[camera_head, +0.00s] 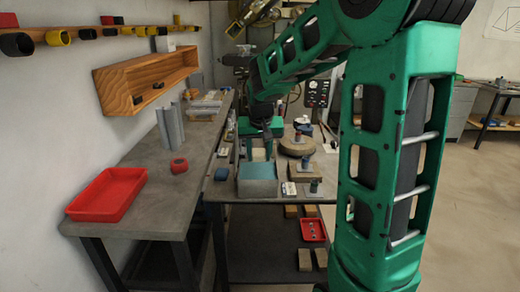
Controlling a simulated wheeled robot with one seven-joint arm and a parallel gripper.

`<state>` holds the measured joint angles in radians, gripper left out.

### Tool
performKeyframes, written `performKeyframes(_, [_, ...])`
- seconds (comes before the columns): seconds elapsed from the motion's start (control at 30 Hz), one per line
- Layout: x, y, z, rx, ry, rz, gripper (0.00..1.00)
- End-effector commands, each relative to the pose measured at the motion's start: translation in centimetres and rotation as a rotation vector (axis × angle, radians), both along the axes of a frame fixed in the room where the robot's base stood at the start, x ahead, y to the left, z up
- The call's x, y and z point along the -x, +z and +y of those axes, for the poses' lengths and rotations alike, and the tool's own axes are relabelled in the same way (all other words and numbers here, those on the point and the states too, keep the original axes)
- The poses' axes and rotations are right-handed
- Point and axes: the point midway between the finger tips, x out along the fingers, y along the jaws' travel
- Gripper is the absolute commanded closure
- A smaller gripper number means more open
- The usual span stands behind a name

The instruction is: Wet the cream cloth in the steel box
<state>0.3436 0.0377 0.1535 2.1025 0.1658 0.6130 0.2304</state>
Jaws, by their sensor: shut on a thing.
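The steel box (258,188) is a grey open box on the near part of the middle table, with a blue surface inside it. My gripper (258,152) points down above the far part of the box. It is shut on a small cream thing, which looks like the cream cloth (258,155). The cloth's lower edge is close to the blue surface. I cannot tell from this view whether it touches it. The green arm reaches in from the right.
A red tray (108,194) and a red roll (179,165) lie on the left bench (150,212). A round brown disc (296,147) and several small blocks stand right of the box. A wooden shelf box (148,82) hangs on the left wall.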

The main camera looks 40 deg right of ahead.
Motion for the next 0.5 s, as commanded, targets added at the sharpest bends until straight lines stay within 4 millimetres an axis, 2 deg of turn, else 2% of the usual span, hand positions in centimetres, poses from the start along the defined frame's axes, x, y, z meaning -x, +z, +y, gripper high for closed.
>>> performKeyframes(0.5, [0.0, -4.5, 0.3, -0.001, 0.003, 0.002, 0.83])
